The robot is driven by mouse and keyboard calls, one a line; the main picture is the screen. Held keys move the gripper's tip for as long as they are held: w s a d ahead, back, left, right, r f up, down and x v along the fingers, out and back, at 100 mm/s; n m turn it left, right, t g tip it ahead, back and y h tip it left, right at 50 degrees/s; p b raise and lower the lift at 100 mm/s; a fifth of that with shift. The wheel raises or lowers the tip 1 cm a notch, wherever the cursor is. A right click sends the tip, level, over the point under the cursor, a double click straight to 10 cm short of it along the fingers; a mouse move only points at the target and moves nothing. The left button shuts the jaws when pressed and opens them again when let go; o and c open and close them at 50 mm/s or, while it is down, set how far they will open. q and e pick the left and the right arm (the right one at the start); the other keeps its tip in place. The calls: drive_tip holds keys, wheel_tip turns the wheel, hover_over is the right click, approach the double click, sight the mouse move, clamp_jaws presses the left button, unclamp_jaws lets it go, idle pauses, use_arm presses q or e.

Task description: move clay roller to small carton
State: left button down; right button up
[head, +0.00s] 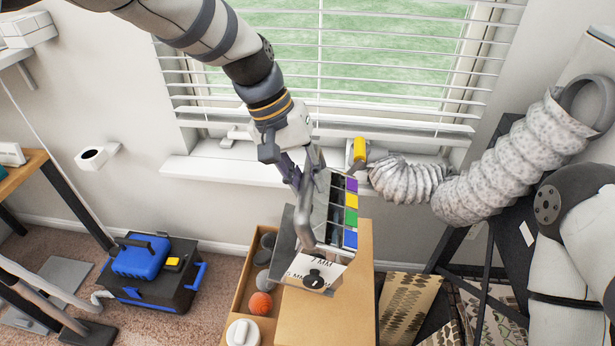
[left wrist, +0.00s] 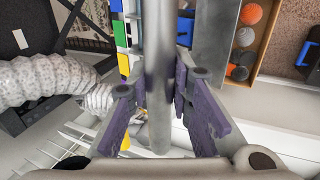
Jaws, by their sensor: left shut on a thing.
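My left gripper (head: 296,172) is shut around a grey metal cylinder, which looks like the clay roller (head: 304,218). It hangs steeply tilted in front of a rack of coloured blocks. The roller (left wrist: 159,70) also shows in the left wrist view, between the purple finger pads of my left gripper (left wrist: 163,88). The roller's lower end is above or beside the carton; contact cannot be told. My right gripper is out of view.
The colour-block rack (head: 351,210) and a printed card (head: 319,268) are close to the roller. A ribbed grey hose (head: 480,188) runs at right. A window sill (head: 235,170) lies behind. A blue and black toolbox (head: 150,275) stands on the floor at left.

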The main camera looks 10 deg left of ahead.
use_arm(q)
drive_tip(key=shift+w+r, duration=0.1)
drive_tip(key=shift+r, duration=0.25)
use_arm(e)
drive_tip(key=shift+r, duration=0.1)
use_arm(q)
drive_tip(key=shift+r+h, duration=0.1)
drive_tip(key=shift+h, duration=0.7)
drive_tip(key=shift+a+h, duration=0.15)
drive_tip(key=shift+h, duration=1.05)
drive_tip(key=shift+f+b, duration=0.95)
drive_tip(key=shift+f, duration=2.5)
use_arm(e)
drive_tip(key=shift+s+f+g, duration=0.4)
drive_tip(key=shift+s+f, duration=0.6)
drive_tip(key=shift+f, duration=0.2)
use_arm(q)
drive_tip(key=shift+f+h+b, duration=0.3)
drive_tip(key=shift+h+b, duration=0.4)
drive_tip(key=shift+h, duration=0.2)
drive_tip(key=shift+f+h+b, duration=0.15)
drive_tip(key=shift+h+b, duration=0.65)
drive_tip(key=shift+a, duration=0.1)
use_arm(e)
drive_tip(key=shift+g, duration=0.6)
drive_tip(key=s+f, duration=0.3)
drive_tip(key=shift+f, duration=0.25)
